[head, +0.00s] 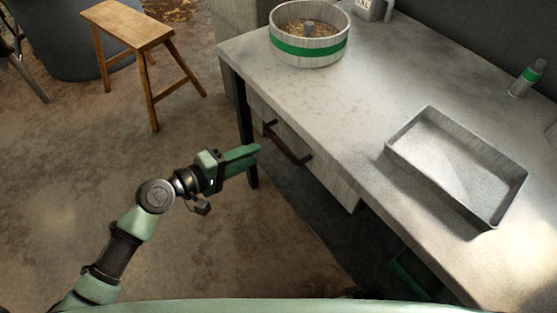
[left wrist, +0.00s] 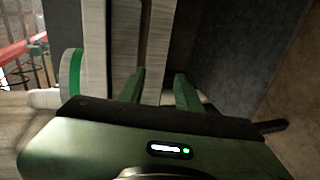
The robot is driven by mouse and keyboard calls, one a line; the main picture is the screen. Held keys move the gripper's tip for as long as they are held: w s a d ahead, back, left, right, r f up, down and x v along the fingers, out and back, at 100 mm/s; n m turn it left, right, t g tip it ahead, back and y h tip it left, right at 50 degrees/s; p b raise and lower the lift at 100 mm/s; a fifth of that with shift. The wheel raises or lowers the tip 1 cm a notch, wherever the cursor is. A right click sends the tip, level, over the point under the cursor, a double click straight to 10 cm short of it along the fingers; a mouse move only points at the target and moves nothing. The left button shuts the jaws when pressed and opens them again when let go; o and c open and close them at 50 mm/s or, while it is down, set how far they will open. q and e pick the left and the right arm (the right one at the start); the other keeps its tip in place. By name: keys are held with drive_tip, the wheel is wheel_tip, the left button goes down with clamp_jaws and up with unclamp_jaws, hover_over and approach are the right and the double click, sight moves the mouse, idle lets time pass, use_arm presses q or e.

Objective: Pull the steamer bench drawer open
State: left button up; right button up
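The steamer bench (head: 385,105) has a pale stone-like top. Its pale wooden drawer (head: 325,178) sits under the front edge, with a dark bar handle (head: 287,143) across the front. I cannot tell if the drawer is fully flush. My left gripper (head: 257,151) is left of the handle, pointing towards the bench, apparently apart from the handle. My right gripper is not seen.
A round wooden tub (head: 309,47) with a green band holds grain on the bench. A grey tray (head: 455,165) and a small bottle (head: 527,78) stand further right. A wooden stool (head: 128,25) is at upper left.

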sight(279, 143)
use_arm(q)
drive_tip(key=shift+h, duration=0.5)
drive_tip(key=w+d, duration=0.1)
drive_tip(key=d, duration=0.1)
drive_tip(key=w+d, duration=0.1)
drive_tip(key=d, duration=0.2)
drive_tip(key=w+d+r, duration=0.1)
drive_tip(key=d, duration=0.1)
drive_tip(key=shift+w+d, duration=0.15)
drive_tip(key=shift+d, duration=0.25)
clamp_jaws()
idle(0.7)
